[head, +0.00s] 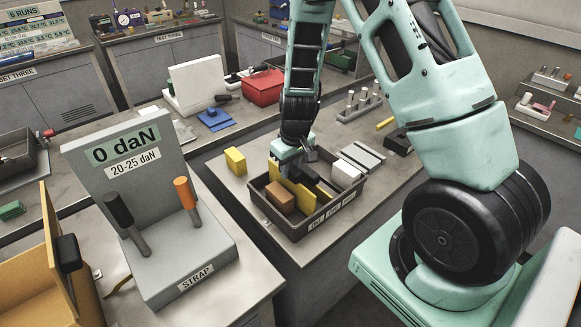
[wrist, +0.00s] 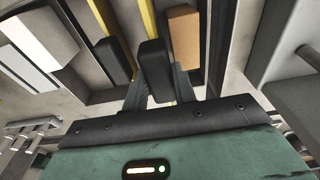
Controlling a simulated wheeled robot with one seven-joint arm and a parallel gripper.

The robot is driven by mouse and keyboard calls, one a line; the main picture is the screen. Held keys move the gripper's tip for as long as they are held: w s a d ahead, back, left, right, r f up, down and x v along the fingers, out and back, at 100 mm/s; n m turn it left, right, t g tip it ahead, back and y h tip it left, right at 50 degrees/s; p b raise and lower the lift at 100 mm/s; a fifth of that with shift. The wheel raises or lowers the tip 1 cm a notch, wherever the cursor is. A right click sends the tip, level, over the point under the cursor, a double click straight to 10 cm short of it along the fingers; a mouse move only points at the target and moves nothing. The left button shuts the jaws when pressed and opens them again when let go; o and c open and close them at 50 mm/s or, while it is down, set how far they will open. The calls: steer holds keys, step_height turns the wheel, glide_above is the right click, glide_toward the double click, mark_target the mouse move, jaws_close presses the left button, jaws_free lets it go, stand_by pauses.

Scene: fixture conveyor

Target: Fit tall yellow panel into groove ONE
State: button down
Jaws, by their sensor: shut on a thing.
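My gripper (head: 287,170) reaches down into a dark tray (head: 297,235) on the middle bench. It is shut on a yellow panel (head: 304,211) with a black grip block, which shows between the fingers (wrist: 160,90) in the wrist view (wrist: 155,70). The panel stands upright inside the tray; its lower edge is hidden, so I cannot tell how it sits in a groove. A second yellow strip (wrist: 91,18) with a black block (wrist: 113,61) stands beside it, apart from the fingers. Small white labels (head: 333,211) line the tray's front wall, hard to read.
A brown block (head: 280,197) and a white block (head: 346,174) are close beside the gripper. A yellow block (head: 236,161) stands left of the tray. The grey strap stand (head: 185,255) with two upright handles is at front left. Grey plates (head: 362,156) lie right.

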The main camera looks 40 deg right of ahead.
steer(key=shift+f+b, duration=1.2)
steer(key=shift+f, duration=0.15)
stand_by(1.2)
steer(key=c, duration=1.1)
jaws_free()
steer(key=shift+o, duration=0.2)
steer(key=shift+r, duration=0.1)
step_height(320, 180, up, 17)
steer(key=s+b, duration=0.1)
steer(key=s, duration=0.1)
